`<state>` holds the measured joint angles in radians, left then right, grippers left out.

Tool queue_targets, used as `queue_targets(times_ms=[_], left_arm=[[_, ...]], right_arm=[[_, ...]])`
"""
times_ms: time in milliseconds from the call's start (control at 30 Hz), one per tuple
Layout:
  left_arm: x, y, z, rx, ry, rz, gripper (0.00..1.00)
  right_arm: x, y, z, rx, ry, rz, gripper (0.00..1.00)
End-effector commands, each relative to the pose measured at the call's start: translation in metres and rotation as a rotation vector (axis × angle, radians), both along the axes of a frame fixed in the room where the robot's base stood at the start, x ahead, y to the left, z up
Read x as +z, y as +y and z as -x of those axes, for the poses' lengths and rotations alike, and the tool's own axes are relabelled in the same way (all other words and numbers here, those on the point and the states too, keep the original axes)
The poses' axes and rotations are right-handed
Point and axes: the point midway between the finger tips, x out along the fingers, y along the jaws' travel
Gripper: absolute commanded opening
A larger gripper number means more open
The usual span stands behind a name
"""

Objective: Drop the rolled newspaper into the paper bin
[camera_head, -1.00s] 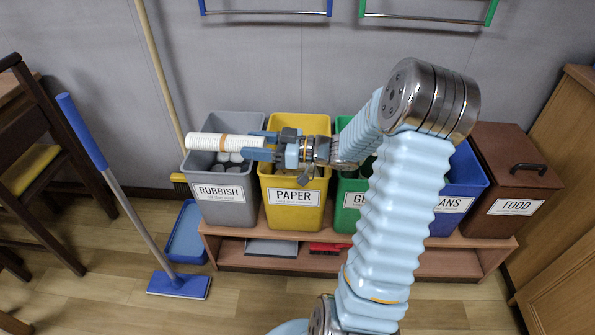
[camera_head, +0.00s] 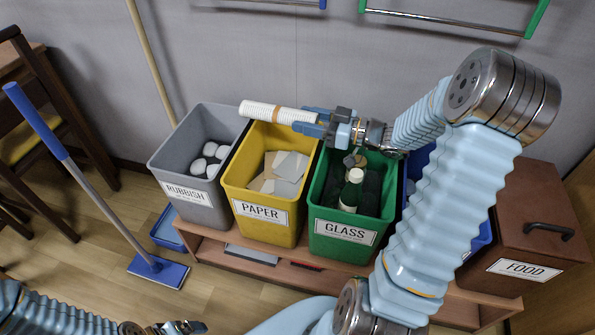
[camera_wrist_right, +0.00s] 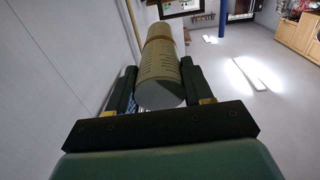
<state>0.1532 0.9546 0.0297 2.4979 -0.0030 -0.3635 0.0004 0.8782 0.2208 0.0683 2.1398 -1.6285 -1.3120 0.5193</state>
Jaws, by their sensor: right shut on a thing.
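The rolled newspaper (camera_head: 272,112) is a white printed roll with a tan band, held roughly level. In the head view it appears over the back rim of the yellow paper bin (camera_head: 262,230), its left end near the grey bin's corner. My right gripper (camera_head: 312,118) is shut on the roll's right end. In the right wrist view the newspaper (camera_wrist_right: 160,70) lies between the two dark fingers and points away from the camera. The paper bin is open and holds pale papers. My left gripper (camera_head: 188,327) is low at the bottom edge; its jaw opening is unclear.
The grey rubbish bin (camera_head: 185,170) stands left of the paper bin, the green glass bin (camera_head: 345,236) right. A blue bin is partly hidden behind my right arm. A lidded brown food bin (camera_head: 525,232) is far right. A blue-handled mop (camera_head: 95,190) stands at left.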

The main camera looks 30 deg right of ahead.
Motion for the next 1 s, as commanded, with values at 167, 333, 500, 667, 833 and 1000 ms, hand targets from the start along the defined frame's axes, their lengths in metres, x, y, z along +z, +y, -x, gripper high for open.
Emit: queue_targets(times_ms=[167, 333, 500, 667, 833, 1000], left_arm=[[-0.006, 0.001, 0.0, 0.002, 0.0, -0.001, 0.91], [-0.023, 0.003, -0.001, 0.007, -0.001, -0.004, 0.91], [-0.045, 0.009, -0.003, 0.018, -0.006, -0.015, 0.91], [-0.056, 0.014, -0.006, 0.027, -0.01, -0.022, 0.91], [-0.056, 0.015, -0.006, 0.028, -0.012, -0.023, 0.91], [-0.055, 0.015, -0.006, 0.028, -0.012, -0.023, 0.91]], right_arm=[[-0.006, 0.0, 0.0, 0.001, -0.001, -0.001, 0.18], [-0.024, 0.0, 0.0, 0.0, 0.0, 0.0, 0.18], [-0.047, 0.0, 0.0, 0.001, 0.0, 0.0, 0.18], [-0.06, 0.0, 0.0, 0.0, 0.0, 0.0, 0.18], [-0.06, 0.0, 0.0, 0.001, -0.001, -0.001, 0.18], [-0.06, 0.0, 0.0, 0.0, 0.0, 0.0, 0.58]])
